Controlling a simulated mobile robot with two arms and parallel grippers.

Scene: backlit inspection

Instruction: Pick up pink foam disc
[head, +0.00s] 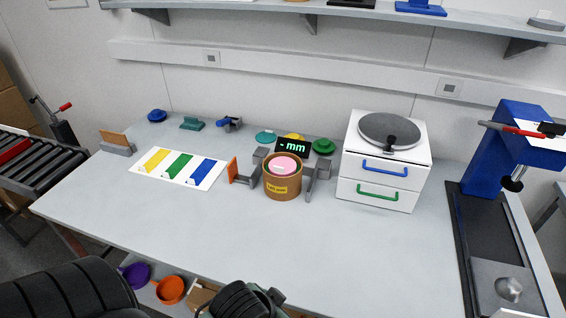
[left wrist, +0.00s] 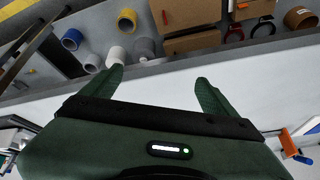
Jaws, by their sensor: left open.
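The pink foam disc (head: 284,164) shows in the head view at the top of a tan round container (head: 281,188) with a yellow label, near the middle of the bench. The container's rim surrounds it; how deep it sits I cannot tell. My left gripper (left wrist: 160,86) is open in the left wrist view, with two green fingers spread and nothing between them. In the head view part of my left arm shows at the bottom, in front of the bench's front edge and well apart from the disc. The disc is not visible in the left wrist view. My right gripper is not in view.
A black "mm" display (head: 292,147) stands close behind the container, with grey brackets beside it. A white drawer unit (head: 351,160) is to the right, a striped colour sheet (head: 172,168) to the left. The front of the bench (head: 210,225) is clear. Lower bins and tape rolls lie below.

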